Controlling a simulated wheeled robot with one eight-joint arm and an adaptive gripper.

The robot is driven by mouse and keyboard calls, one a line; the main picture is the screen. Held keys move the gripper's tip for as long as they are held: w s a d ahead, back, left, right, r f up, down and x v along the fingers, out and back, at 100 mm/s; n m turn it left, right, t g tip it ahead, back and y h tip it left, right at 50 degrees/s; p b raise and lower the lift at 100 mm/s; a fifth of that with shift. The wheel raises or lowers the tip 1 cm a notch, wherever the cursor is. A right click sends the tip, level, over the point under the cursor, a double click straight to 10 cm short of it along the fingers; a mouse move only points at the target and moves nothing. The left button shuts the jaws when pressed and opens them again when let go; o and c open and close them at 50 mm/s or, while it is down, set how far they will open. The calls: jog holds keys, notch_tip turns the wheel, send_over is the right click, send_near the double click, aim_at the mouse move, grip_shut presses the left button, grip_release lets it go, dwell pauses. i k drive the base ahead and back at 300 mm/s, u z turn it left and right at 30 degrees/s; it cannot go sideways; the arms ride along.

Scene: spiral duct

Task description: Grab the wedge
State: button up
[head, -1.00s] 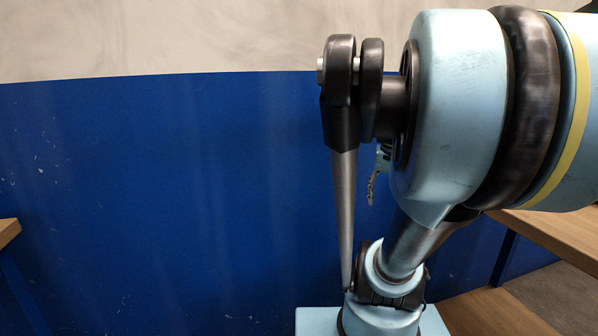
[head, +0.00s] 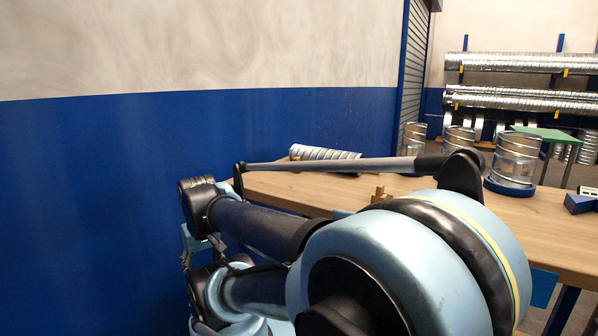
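I cannot tell for sure which object is the wedge. A small wooden piece (head: 378,193) stands on the wooden table, just behind my arm, its lower part hidden. A blue angular block (head: 580,204) lies at the table's right end, cut by the picture edge. My arm fills the lower middle. What seems to be my gripper (head: 190,255) shows small and partly hidden at the lower left, in front of the blue wall and away from both pieces. Its fingers are not clear.
The wooden table (head: 540,235) runs to the right behind my arm. A spiral duct piece (head: 322,153) lies at its far left. A metal duct cylinder (head: 514,160) stands on a blue base at the right. Racks with long ducts (head: 520,62) stand behind.

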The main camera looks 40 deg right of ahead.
aim_at(379, 196)
jog(key=z, duration=0.45)
jog(key=k, duration=2.15)
jog(key=z, duration=0.8)
jog(key=i, duration=1.05)
jog(key=u, duration=0.05)
